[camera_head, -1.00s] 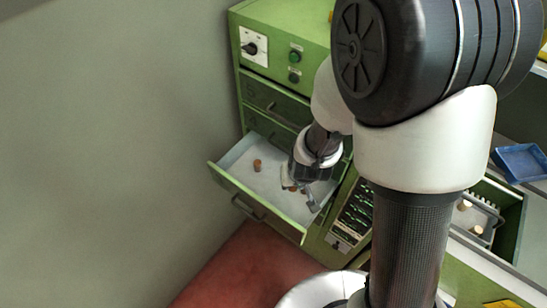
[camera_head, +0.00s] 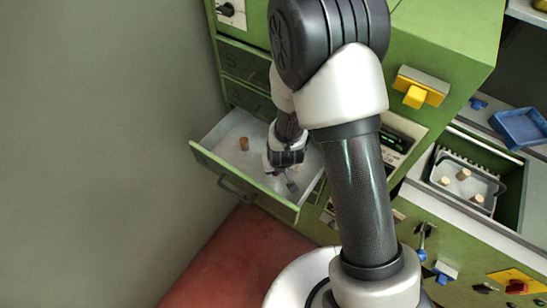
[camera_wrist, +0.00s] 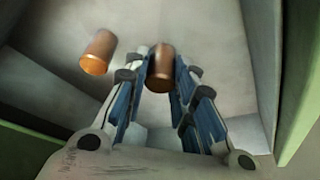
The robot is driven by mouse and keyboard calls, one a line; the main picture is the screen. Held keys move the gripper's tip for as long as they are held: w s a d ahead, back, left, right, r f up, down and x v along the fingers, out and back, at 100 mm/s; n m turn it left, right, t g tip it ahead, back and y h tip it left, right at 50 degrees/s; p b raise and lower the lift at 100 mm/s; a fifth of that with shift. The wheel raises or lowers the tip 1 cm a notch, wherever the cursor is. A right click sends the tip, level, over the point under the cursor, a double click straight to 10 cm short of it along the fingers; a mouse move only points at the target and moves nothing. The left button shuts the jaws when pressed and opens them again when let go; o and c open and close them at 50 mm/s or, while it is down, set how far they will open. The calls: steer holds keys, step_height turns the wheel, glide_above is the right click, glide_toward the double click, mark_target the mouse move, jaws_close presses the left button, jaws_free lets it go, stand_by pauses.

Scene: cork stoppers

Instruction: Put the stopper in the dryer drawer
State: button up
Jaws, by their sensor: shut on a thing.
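The dryer drawer (camera_head: 213,150) is pulled open from the green cabinet, and it also shows around my gripper in the wrist view (camera_wrist: 225,60). My gripper (camera_head: 291,180) is inside the drawer's outline, near its right side. In the wrist view, my gripper (camera_wrist: 160,80) is shut on a brown cork stopper (camera_wrist: 160,62), held between the blue-padded fingers. Whether this stopper touches the drawer floor I cannot tell.
A grey basket (camera_head: 490,190) with several stoppers sits in a green bin at the right. A blue tray (camera_head: 520,129) lies behind it. A yellow switch (camera_head: 415,95) juts from the cabinet. The wall stands close to the drawer's left.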

steer(key=w, duration=0.4)
steer(key=shift+a+f, duration=0.25)
steer(key=shift+f, duration=0.1)
steer(key=shift+f+b, duration=0.2)
steer(key=shift+b, duration=0.2)
steer(key=shift+f, duration=0.15)
steer(key=o, duration=0.7)
steer(key=p+v, duration=0.5)
steer(key=v, duration=0.7)
steer(key=shift+r, duration=0.3)
